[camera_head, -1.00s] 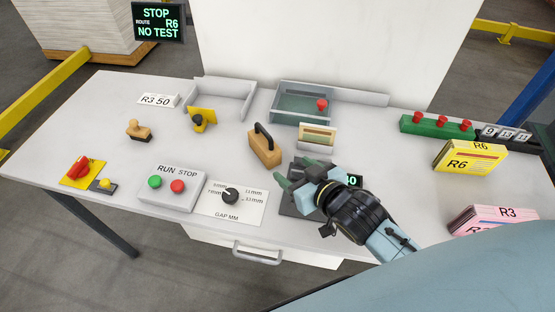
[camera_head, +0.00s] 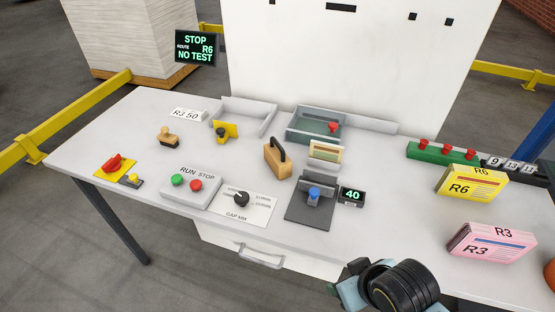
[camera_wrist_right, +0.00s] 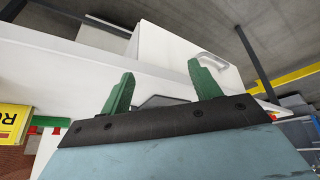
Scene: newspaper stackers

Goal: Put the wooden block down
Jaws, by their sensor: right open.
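The wooden block (camera_head: 277,160), with a dark arched handle, stands on the white table near its middle. It is left of the small card holder and behind the gap dial panel. Nothing is touching it. My right gripper shows at the bottom right of the head view (camera_head: 352,284), in front of the table's front edge and well away from the block. In the right wrist view its green fingers (camera_wrist_right: 156,88) are apart with nothing between them. My left gripper is not in view.
A dark pad with a blue knob (camera_head: 313,197) and a 40 display (camera_head: 351,196) lie right of the block. The RUN STOP box (camera_head: 190,187) is at front left. Yellow R6 (camera_head: 470,184) and pink R3 (camera_head: 492,243) bundles stand at right. Clear table lies between pad and bundles.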

